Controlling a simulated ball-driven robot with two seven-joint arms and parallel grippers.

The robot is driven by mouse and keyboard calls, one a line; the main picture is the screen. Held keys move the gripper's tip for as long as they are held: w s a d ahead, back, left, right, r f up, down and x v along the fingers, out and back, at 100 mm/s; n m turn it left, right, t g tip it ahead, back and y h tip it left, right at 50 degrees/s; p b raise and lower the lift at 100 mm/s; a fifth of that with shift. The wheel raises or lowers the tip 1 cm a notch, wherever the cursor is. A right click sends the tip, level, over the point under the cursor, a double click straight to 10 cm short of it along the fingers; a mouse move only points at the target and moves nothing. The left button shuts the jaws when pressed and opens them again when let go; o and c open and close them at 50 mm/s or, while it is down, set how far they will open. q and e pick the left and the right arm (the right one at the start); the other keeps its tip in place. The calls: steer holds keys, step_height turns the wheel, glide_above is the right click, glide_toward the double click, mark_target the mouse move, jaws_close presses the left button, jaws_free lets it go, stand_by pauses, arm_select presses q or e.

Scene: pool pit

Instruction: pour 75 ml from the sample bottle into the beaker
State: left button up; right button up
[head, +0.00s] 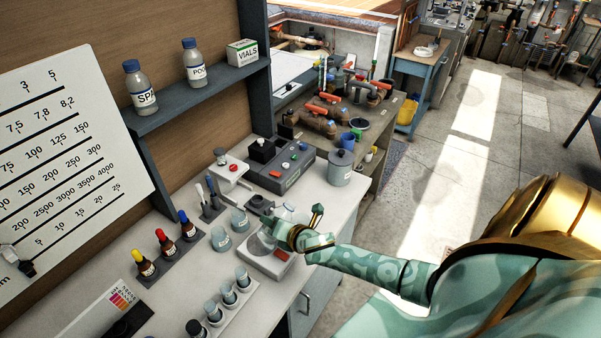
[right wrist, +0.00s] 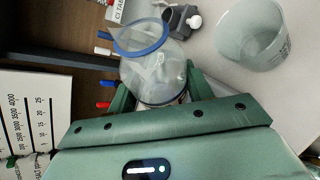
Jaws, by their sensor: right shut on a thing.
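My right gripper (head: 297,233) is shut on a clear bottle (head: 281,213) with a blue ring at its mouth, taken to be the sample bottle, above the bench by the small scale. In the right wrist view the bottle (right wrist: 158,74) sits between the green fingers (right wrist: 160,97), its mouth facing away from the palm. A clear beaker (right wrist: 252,38) with printed marks stands apart from it at upper right there. In the head view, clear vessels (head: 240,219) stand left of the gripper; which one is that beaker I cannot tell. The liquid level is unclear. My left gripper is not in view.
The scale (head: 281,266) lies under the gripper. Dropper bottles (head: 164,241) and a vial rack (head: 227,310) stand to the left and front. A grey device (head: 283,170) and a lidded pot (head: 340,166) are behind. A marked board (head: 70,140) stands at left.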

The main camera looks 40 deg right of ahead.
steer(key=shift+a+f+m+y+b, duration=0.25)
steer(key=shift+f+m+y+b, duration=0.1)
steer(key=shift+m+y+b, duration=0.3)
steer(key=shift+a+r+m+y+b, duration=0.1)
steer(key=shift+a+m+y+b, duration=0.15)
steer(key=shift+m+b, duration=0.25)
steer(key=shift+w+m+t+y+b, duration=0.1)
steer(key=shift+m+t+y+b, duration=0.35)
steer(key=shift+b, duration=0.35)
steer(key=shift+d+f+m+t+y+b, duration=0.3)
steer(key=shift+m+y+b, duration=0.15)
steer(key=shift+m, duration=0.25)
steer(key=shift+m+b, duration=0.4)
steer(key=shift+a+f+y, duration=0.1)
steer(key=shift+a+y, duration=0.15)
steer(key=shift+y, duration=0.05)
stand_by(0.6)
steer(key=shift+d+r+m+t+y, duration=0.2)
steer(key=shift+r+m+t+y, duration=0.25)
steer(key=shift+r+m, duration=0.35)
stand_by(1.5)
